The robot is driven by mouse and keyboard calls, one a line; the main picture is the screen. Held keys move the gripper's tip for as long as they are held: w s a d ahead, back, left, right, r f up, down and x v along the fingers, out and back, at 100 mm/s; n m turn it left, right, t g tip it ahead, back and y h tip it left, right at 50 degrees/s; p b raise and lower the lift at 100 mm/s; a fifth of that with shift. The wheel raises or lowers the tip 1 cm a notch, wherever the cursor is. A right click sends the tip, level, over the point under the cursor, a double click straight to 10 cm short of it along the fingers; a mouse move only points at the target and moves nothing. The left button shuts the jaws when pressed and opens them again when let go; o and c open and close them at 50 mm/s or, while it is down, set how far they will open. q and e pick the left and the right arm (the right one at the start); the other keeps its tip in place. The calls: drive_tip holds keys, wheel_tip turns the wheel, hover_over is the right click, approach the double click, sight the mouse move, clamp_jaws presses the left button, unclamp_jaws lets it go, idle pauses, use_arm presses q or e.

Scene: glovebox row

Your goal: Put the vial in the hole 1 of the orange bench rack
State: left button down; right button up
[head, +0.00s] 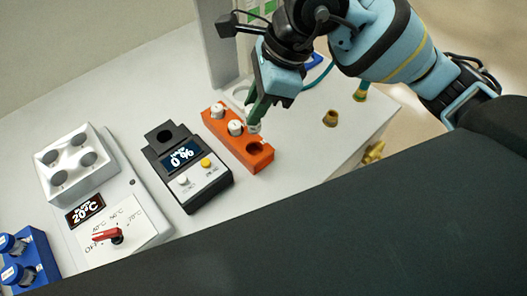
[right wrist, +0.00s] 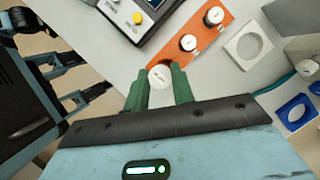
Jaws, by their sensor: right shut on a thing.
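The orange bench rack (head: 263,164) lies on the white bench in the head view. It also shows in the right wrist view (right wrist: 203,30). Two white-capped vials (head: 235,128) (head: 218,109) stand in its far holes, and the hole at its near end looks open and dark. My right gripper (head: 256,116) has green fingers shut on a white-capped vial (right wrist: 160,75). It holds this vial over or beside the rack, near the open hole; the exact height is unclear. The vial's lower part is hidden in the wrist view.
A black device (head: 205,186) with a 0 % display stands left of the rack. Further left are a heater with a white block (head: 75,190) and a blue rack (head: 40,262) with vials. Brass fittings (head: 330,118) are at the right. A square white holder (right wrist: 249,44) is near the rack.

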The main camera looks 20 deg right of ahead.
drive_tip(key=shift+f, duration=5)
drive_tip(key=shift+f, duration=0.15)
drive_tip(key=shift+f, duration=0.1)
drive_tip(key=o, duration=1)
drive_tip(key=shift+c, duration=0.2)
drive_tip(key=shift+r, duration=0.55)
drive_tip(key=v, duration=1.1)
drive_tip(key=shift+r, duration=0.2)
